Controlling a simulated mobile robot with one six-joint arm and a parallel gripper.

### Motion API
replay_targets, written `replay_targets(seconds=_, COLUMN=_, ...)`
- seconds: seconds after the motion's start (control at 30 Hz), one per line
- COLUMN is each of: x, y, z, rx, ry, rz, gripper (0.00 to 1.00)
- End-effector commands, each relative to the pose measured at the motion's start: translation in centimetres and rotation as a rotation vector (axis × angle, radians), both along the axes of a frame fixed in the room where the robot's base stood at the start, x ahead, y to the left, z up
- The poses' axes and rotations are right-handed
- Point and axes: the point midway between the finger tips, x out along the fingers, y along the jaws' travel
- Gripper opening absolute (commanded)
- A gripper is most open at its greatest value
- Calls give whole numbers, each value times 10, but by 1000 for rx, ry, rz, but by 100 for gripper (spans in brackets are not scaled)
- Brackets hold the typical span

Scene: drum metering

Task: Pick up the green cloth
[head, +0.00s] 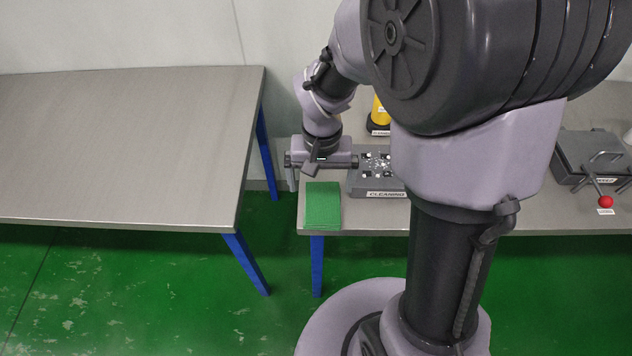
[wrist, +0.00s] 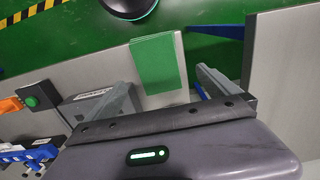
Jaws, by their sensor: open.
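The green cloth (head: 323,207) lies flat and folded at the front left corner of the right-hand table in the head view. In the wrist view the green cloth (wrist: 157,62) shows between and beyond my fingers. My gripper (head: 302,172) is above the table just behind the cloth in the head view. My gripper (wrist: 166,80) is open in the wrist view, its two fingers apart on either side of the cloth's near end. Nothing is between the fingers at their tips, and the cloth appears untouched.
A grey tray labelled CLEANING (head: 386,194) stands right of the cloth. A yellow object (head: 380,112) is behind it. A grey device with a red-knobbed lever (head: 605,201) is at the right. The left table (head: 120,150) is bare, with a floor gap between the tables.

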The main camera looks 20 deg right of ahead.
Motion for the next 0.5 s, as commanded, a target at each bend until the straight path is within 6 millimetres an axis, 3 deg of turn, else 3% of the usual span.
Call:
replay_targets(seconds=0.03, x=-1, y=0, z=-16, rx=0, ry=2, rz=-1, gripper=100)
replay_targets(seconds=0.27, x=0, y=-1, z=-37, rx=0, ry=0, rz=-1, gripper=100)
replay_targets(seconds=0.5, x=-2, y=-6, z=-82, rx=0, ry=1, rz=-1, gripper=100)
